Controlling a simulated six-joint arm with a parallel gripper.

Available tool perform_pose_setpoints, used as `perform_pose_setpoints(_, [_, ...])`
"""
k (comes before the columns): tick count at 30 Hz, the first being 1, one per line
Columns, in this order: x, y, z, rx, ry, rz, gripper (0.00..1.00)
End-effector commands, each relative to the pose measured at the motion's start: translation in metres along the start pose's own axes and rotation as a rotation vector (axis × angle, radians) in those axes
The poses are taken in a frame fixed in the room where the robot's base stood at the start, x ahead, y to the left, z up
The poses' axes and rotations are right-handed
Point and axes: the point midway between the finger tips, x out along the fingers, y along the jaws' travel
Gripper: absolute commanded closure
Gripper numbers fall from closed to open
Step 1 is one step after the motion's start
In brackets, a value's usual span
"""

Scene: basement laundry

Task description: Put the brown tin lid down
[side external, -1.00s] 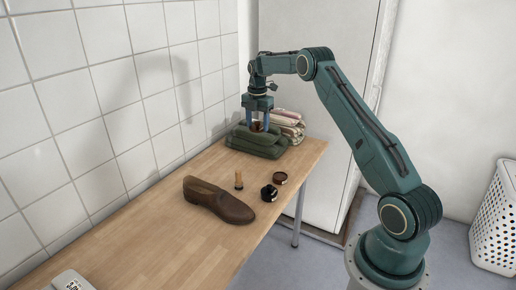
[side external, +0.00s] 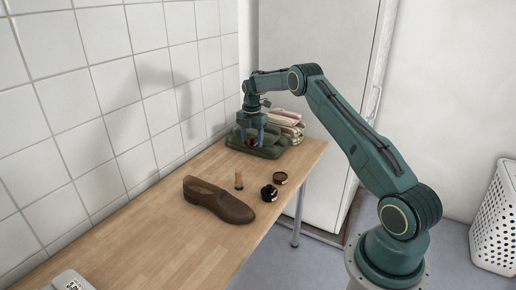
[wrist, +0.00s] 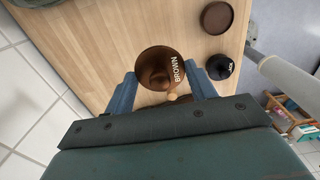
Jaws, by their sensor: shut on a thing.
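The brown tin lid (side external: 251,142), a small round disc, is held between the fingers of my gripper (side external: 251,137). In the wrist view, the lid (wrist: 156,66) shows the word BROWN and sits between the two blue fingertips of my gripper (wrist: 160,74).
Pale folded cloths (side external: 287,120) lie behind. The tiled wall is close at left. The near tabletop is mostly clear.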

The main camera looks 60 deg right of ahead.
Motion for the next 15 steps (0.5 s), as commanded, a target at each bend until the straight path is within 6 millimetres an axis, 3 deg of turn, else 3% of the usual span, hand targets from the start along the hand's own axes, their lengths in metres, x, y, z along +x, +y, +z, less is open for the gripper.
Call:
perform_pose_setpoints(9, [0.062,-0.001,0.000,0.000,0.002,-0.003,0.66])
perform_pose_setpoints(15, [0.087,0.000,0.000,0.000,0.000,0.000,0.66])
